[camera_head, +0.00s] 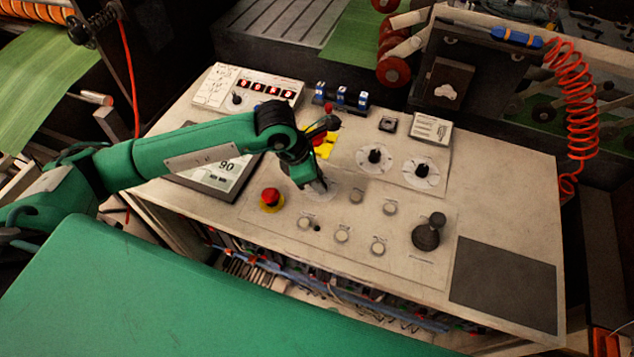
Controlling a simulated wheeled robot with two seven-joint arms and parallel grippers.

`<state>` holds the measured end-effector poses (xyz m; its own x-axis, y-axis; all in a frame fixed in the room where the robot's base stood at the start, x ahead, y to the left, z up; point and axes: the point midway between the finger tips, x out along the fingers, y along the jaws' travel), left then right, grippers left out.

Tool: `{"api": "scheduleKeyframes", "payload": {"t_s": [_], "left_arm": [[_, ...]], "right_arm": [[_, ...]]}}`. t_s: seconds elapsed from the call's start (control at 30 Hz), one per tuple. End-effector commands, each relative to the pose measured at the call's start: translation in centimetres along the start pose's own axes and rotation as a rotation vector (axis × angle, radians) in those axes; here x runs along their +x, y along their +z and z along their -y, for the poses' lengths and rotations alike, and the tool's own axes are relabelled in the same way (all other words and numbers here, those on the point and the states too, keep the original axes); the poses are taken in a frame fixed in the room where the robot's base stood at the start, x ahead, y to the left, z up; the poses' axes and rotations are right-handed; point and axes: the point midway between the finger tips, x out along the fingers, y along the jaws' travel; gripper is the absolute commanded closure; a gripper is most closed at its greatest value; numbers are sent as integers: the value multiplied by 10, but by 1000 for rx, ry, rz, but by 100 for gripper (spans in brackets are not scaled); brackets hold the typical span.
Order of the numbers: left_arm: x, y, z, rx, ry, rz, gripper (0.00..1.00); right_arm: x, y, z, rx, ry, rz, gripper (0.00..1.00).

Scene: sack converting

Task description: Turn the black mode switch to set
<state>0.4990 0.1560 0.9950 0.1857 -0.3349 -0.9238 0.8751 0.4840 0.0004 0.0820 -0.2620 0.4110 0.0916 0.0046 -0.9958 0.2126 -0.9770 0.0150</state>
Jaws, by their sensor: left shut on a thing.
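My left gripper (320,184) reaches down onto the control panel (400,217) from the left. It is shut on a knob at a pale round dial plate (330,192), which I take to be the black mode switch. The fingers and wrist hide the knob, so its pointer and setting cannot be read. Two other black rotary knobs, one (375,157) and another (422,170), stand on round white dials to the right, apart from the gripper. My right gripper is not in view.
A red mushroom button (270,198) is close to the left of my gripper. Several pale push buttons and a black joystick (428,232) lie to the right. A display (218,170) sits under my left forearm. A dark pad (503,283) at the right is bare.

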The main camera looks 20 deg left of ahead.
Motion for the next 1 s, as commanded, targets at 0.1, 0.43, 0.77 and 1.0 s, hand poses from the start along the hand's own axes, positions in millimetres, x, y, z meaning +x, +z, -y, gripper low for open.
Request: {"api": "scheduleKeyframes", "payload": {"t_s": [0.1, 0.43, 0.77, 1.0], "left_arm": [[4, -1, 1, -73, 31, 1, 90], [2, 0, 2, -210, 88, 0, 90], [0, 0, 2, -244, 101, -1, 90], [0, 0, 2, -243, 101, -1, 90]], "right_arm": [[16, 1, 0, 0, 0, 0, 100], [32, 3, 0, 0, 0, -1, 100], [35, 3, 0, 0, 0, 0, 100], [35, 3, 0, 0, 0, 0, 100]]}}
